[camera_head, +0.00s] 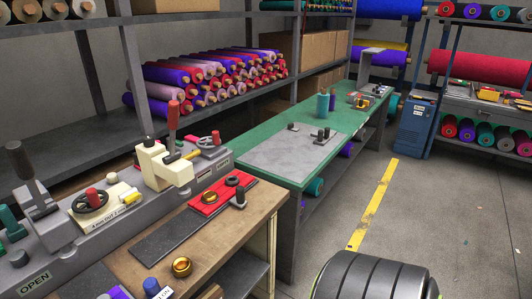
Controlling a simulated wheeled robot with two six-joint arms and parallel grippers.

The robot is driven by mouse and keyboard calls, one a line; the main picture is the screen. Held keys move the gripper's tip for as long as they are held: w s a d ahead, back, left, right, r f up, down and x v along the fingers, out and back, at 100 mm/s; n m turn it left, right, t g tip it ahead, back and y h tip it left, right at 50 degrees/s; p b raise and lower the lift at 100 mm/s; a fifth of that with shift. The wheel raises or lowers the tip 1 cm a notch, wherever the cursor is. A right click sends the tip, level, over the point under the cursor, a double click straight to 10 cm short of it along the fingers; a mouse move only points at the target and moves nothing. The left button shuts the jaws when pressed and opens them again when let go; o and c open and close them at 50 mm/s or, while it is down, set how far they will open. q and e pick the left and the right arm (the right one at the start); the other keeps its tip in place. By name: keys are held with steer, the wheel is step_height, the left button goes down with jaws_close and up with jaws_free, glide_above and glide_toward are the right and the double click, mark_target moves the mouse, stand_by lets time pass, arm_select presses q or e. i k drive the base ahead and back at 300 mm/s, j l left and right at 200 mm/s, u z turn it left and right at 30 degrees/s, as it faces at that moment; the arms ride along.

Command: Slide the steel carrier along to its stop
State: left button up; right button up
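No part is clearly marked as the steel carrier, so I cannot tell for sure which it is. A long grey machine bed (60,234) runs along the left bench, with a cream clamp block (165,168), a red-knobbed handwheel (90,201) and upright levers on it. A grey metal block with a black-handled lever (36,200) stands at its near left end, above an OPEN label (34,284). A dark flat plate (172,236) lies on the wooden bench beside the bed. Neither gripper is in view.
A red tray (222,196) and brass rings (181,266) lie on the wooden bench (225,240). Beyond is a green bench (262,138) with a grey plate (288,152). Felt rolls (210,80) fill the shelf behind. Floor (440,215) is clear right of the yellow stripe (373,203).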

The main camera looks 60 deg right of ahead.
mark_target(207, 204)
steer(key=z, duration=1.1)
steer(key=i+l, duration=0.1)
steer(key=l, duration=0.25)
steer(key=i+l, duration=0.15)
steer(key=l, duration=0.2)
